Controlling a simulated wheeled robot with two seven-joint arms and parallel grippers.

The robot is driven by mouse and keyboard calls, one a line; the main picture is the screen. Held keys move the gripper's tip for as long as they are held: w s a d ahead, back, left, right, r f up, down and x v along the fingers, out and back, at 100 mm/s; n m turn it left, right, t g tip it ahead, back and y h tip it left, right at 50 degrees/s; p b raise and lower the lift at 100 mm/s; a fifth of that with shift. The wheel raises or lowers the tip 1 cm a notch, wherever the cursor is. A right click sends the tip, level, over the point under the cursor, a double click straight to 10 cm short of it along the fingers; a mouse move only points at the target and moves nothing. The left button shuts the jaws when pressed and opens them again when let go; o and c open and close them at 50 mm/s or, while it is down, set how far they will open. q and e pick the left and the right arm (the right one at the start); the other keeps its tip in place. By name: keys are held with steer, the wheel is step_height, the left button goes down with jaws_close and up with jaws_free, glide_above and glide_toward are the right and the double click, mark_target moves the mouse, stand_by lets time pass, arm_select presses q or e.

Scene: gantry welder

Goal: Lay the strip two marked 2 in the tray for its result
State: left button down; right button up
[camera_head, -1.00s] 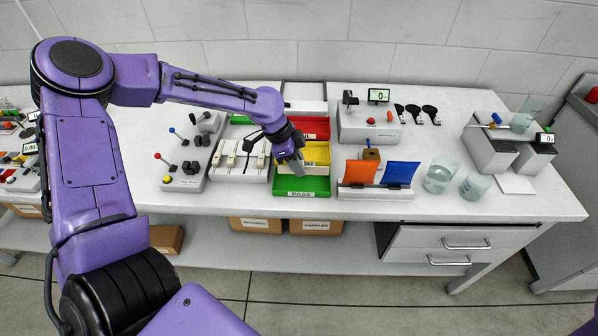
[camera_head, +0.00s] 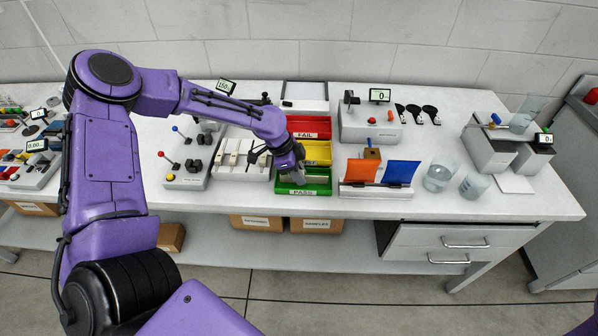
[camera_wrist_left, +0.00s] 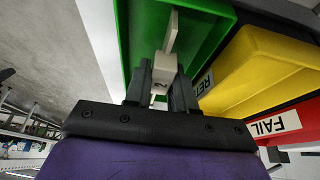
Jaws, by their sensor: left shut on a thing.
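My left gripper (camera_head: 298,177) is over the green tray (camera_head: 322,187), which is labelled PASS, at its left part. In the left wrist view the gripper (camera_wrist_left: 163,82) is shut on a pale strip (camera_wrist_left: 162,68) marked 2. The strip points away from the fingers, with its narrow end over the inside of the green tray (camera_wrist_left: 138,30). I cannot tell whether it touches the tray floor. In the head view the strip is hidden by the gripper. The yellow tray (camera_head: 319,152) and the red FAIL tray (camera_head: 310,124) stand behind the green one. My right gripper is not in view.
A white rack (camera_head: 232,172) with several strips stands left of the trays. A stand with orange (camera_head: 362,171) and blue (camera_head: 402,173) panels stands close on the right. Beakers (camera_head: 440,174) stand farther right. The bench's front edge runs just before the green tray.

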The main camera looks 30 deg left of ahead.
arm_select(q)
steer(key=c, duration=0.9)
jaws_free()
steer(key=shift+c, duration=0.2)
steer(key=shift+r, duration=0.35)
steer(key=v, duration=1.2)
steer(key=shift+r, duration=0.3)
